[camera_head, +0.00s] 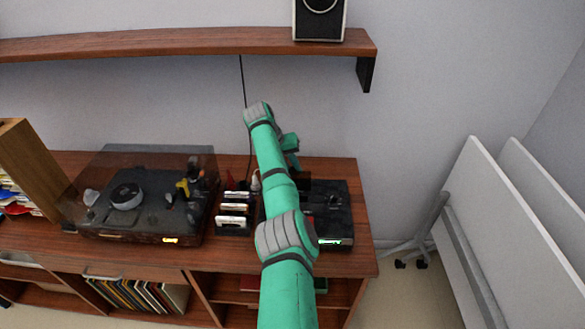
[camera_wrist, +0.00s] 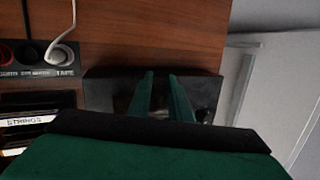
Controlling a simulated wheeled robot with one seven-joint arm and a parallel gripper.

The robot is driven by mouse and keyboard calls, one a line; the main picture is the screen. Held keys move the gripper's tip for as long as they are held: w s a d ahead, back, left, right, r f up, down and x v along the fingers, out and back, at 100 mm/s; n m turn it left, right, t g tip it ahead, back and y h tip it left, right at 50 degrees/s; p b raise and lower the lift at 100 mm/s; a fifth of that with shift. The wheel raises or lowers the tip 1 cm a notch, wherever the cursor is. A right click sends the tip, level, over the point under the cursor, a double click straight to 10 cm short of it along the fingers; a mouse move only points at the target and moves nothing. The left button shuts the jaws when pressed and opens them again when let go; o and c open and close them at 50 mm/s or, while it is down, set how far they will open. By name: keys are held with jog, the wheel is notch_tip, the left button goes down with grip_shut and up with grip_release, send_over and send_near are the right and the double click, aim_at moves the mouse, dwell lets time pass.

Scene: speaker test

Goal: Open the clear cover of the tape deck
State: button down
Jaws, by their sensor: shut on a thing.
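The tape deck (camera_head: 337,205) is a black box with a green lit display, at the right end of the wooden cabinet. My arm hides its left part in the head view. In the wrist view the dark deck (camera_wrist: 98,92) lies under and beyond my fingers. My gripper (camera_wrist: 162,80) has its two green fingers close together over the deck, shut on a thin part that I take to be the clear cover. The cover's outline is too dark to make out, and I cannot tell how far it is raised. My gripper's fingertips are hidden in the head view.
A turntable (camera_head: 135,195) with a smoky lid stands to the left. A rack of cassettes (camera_head: 234,212) sits between it and the deck. A shelf (camera_head: 180,42) with a speaker (camera_head: 319,20) hangs above. White folded panels (camera_head: 500,235) stand on the right.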

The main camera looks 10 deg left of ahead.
jog(key=c, duration=1.7)
grip_release()
jog(key=shift+r, duration=0.1)
jog(key=shift+o, duration=0.2)
jog(key=v, duration=1.1)
